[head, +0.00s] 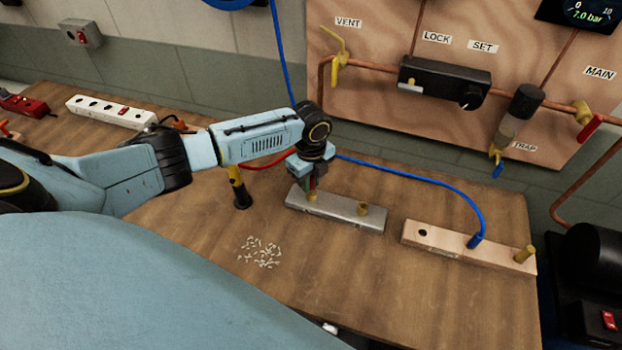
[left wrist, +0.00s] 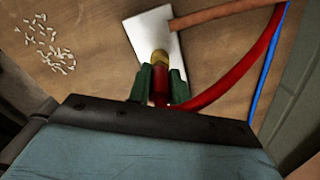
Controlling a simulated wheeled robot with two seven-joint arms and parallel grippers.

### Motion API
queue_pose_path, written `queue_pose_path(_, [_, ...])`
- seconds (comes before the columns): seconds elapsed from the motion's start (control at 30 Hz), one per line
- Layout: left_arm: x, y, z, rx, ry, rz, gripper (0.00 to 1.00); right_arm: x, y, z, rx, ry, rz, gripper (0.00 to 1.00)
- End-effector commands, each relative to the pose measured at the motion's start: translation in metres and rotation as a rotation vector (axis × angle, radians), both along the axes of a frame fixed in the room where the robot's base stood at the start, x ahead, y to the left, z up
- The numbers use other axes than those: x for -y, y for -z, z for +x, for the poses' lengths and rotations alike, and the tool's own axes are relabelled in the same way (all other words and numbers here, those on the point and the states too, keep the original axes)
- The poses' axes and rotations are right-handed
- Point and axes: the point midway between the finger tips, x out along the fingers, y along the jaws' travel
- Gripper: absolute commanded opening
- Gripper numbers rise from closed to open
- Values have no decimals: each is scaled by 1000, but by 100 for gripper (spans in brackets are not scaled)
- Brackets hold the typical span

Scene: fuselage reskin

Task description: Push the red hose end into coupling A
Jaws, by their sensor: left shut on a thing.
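My left gripper (head: 308,180) points down over the left part of a grey metal block (head: 340,208). In the left wrist view its green fingers (left wrist: 160,88) are shut on the red hose end (left wrist: 161,90). A brass fitting (left wrist: 160,60) stands directly beyond the hose end and lines up with it. I cannot tell how far the hose end sits in it. In the head view this fitting (head: 312,196) shows just below the fingers. A second brass fitting (head: 363,209) on the block is free. No letter A is readable. My right gripper is not in view.
A light wooden block (head: 455,247) to the right holds a blue hose end (head: 477,240). The red hose (head: 262,161) trails left behind my arm. A black and yellow tool (head: 240,190) stands nearby. Small white bits (head: 260,252) lie in front. A pipe panel (head: 390,25) stands behind.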

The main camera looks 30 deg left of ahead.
Motion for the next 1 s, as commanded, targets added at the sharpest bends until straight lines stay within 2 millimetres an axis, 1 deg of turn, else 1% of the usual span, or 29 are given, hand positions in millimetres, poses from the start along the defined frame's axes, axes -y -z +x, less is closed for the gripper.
queue_pose_path(0.57, [0, 12, 0, -1, 0, 0, 0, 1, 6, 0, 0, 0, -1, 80])
queue_pose_path(0.6, [0, 12, 0, 0, 0, 0, 23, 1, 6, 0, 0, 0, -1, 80])
queue_pose_path(0.77, [0, 12, 0, 0, 0, 0, 44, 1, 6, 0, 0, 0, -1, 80])
queue_pose_path(0.8, [0, 12, 0, 0, 0, 0, 46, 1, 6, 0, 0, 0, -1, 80])
queue_pose_path(1.0, [0, 12, 0, -1, 0, 0, 46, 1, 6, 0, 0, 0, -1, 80])
